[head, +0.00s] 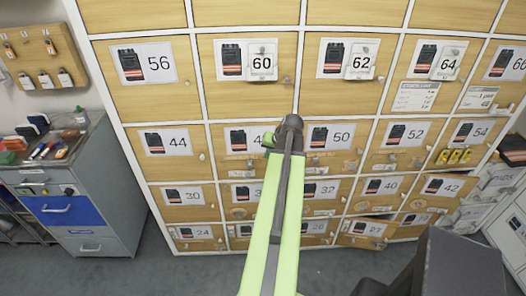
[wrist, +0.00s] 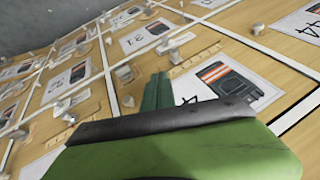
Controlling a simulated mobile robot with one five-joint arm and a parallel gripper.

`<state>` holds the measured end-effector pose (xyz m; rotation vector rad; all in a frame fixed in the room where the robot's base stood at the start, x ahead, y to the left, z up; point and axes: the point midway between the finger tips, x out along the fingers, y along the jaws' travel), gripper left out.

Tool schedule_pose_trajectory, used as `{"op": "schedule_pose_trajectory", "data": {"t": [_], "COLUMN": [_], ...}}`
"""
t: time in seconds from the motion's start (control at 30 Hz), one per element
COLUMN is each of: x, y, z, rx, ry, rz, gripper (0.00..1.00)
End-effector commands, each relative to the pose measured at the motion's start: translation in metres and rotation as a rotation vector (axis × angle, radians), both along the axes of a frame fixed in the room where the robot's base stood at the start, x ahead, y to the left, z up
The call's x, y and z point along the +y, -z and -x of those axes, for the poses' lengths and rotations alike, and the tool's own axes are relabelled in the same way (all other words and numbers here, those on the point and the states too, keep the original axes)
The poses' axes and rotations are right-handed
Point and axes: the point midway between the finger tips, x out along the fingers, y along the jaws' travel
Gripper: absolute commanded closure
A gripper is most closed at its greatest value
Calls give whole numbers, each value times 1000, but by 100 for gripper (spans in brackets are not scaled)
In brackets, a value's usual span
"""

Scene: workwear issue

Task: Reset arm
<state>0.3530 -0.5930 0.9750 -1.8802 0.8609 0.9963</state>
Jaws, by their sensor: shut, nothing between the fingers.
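My arm (head: 268,225) reaches up the middle of the head view in front of the wooden lockers (head: 240,105). Its far end is near the 48 and 50 doors and hides part of the 48 label. My gripper (wrist: 157,90) shows in the wrist view as dark green fingers, shut and empty, in front of a locker door with a picture label (wrist: 230,80). Whether the fingertips touch the door cannot be told. The gripper is mostly hidden behind the arm in the head view.
A grey cabinet (head: 98,185) with a blue drawer and tools on top stands at left. A pegboard (head: 42,58) with hanging tags is above it. Grey floor (head: 190,275) is clear at lower left.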

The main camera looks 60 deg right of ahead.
Motion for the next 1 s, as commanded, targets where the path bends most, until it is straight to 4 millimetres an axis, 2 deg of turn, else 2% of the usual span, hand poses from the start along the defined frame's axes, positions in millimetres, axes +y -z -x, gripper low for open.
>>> {"op": "schedule_pose_trajectory", "data": {"t": [0.03, 0.13, 0.57, 0.67, 0.77, 0.8, 0.87, 0.9, 0.97, 1.0], "x": [2, 4, 7, 23, 63, 86, 124, 151, 194, 224], "y": [-13, -19, -18, -18, -18, -18, -18, -18, -16, -15], "z": [4, 8, 5, -25, -87, -115, -154, -178, -210, -228], "rx": [0, 0, 0, -1, -1, 0, 2, 6, 18, 28], "ry": [0, 0, -8, -61, -172, -227, -311, -367, -453, -512], "rz": [0, 0, 0, 0, 0, 0, 1, 3, 7, 9], "gripper": [100, 100, 100, 100, 100, 100, 100, 100, 100, 100]}}
